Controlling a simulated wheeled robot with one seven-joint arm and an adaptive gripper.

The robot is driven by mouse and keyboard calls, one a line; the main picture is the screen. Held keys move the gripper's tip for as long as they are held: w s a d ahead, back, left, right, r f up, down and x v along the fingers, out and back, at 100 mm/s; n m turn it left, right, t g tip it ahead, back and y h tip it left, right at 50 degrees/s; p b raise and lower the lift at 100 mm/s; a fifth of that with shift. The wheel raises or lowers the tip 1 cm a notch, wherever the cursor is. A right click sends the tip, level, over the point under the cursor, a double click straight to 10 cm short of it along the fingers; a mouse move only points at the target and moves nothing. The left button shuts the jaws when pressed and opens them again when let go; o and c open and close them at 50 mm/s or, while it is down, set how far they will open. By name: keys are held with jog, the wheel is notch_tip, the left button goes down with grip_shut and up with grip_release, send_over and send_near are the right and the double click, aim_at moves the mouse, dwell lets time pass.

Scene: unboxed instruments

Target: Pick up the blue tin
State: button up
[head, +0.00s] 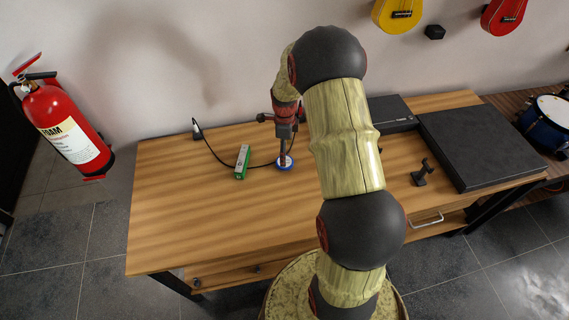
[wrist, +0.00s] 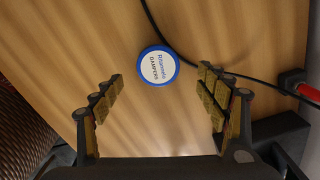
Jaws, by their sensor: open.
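The blue tin (head: 285,164) is a small round tin with a white label, lying flat on the wooden table (head: 190,230). In the wrist view the tin (wrist: 158,67) shows its blue rim and printed label. My gripper (wrist: 160,88) is open and empty, its two fingers spread on either side below the tin in that picture. In the head view my gripper (head: 284,150) hangs right above the tin and partly hides it. The gap between the fingers and the tin cannot be judged exactly.
A black cable (wrist: 178,48) runs close beside the tin. A green box (head: 242,162) lies to its left. A black stand (head: 422,172) and a large dark case (head: 485,145) are at the right. The front left of the table is clear.

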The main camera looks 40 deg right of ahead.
aim_at(289, 161)
jog(key=f, duration=0.2)
jog(key=f+b, duration=0.1)
jog(key=f, duration=0.1)
jog(key=f+b, duration=0.1)
jog(key=f, duration=0.1)
jog(key=shift+a, duration=0.25)
jog(key=shift+c, duration=1.2)
jog(key=c, duration=1)
